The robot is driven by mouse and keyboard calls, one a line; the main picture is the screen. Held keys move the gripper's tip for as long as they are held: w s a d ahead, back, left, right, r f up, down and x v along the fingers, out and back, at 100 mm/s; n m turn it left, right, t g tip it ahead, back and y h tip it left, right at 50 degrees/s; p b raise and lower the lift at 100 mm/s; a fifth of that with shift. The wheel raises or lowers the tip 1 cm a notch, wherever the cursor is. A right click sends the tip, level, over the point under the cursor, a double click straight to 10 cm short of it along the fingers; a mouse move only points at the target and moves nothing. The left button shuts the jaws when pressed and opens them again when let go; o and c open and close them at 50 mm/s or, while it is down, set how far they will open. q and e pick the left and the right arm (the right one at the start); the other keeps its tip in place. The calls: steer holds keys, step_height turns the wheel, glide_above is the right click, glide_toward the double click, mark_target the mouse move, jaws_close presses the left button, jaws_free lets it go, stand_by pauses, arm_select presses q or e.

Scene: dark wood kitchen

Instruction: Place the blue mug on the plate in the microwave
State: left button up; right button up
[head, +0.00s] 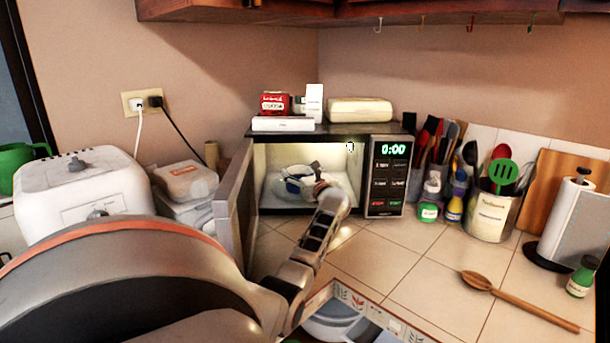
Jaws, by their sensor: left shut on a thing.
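The microwave (387,178) stands on the counter in the corner, with its door (236,205) swung open to the left and its inside lit. My left gripper (312,176) reaches into the cavity and is shut on the blue mug (293,186), of which only a small blue and white part shows. The pale plate (272,193) lies on the microwave floor, around and below the mug. The gripper covers much of the mug, and I cannot tell whether the mug touches the plate. My right gripper is out of view.
Boxes and a wrapped loaf-like pack (360,110) sit on the microwave. A white toaster (85,190) stands left. Utensil holders (490,213), a paper towel roll (572,225) and a wooden spoon (520,300) are right.

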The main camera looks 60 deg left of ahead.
arm_select(q)
steer(key=shift+s+a+r, duration=0.1)
steer(key=shift+s+a, duration=0.05)
steer(key=shift+s, duration=0.05)
steer(key=o, duration=1.4)
steer(key=shift+f, duration=0.2)
steer(key=shift+c, duration=0.2)
steer(key=shift+r, duration=0.3)
steer(key=d+p, duration=0.1)
steer(key=d, duration=0.2)
steer(key=s+d+p, duration=0.1)
steer(key=d+p, duration=0.1)
steer(key=d, duration=0.2)
steer(key=d+p, duration=0.1)
steer(key=d, duration=0.3)
steer(key=shift+s+d+f+p, duration=0.15)
steer(key=shift+s+p, duration=0.15)
steer(key=shift+s, duration=0.05)
steer(key=shift+d, duration=0.35)
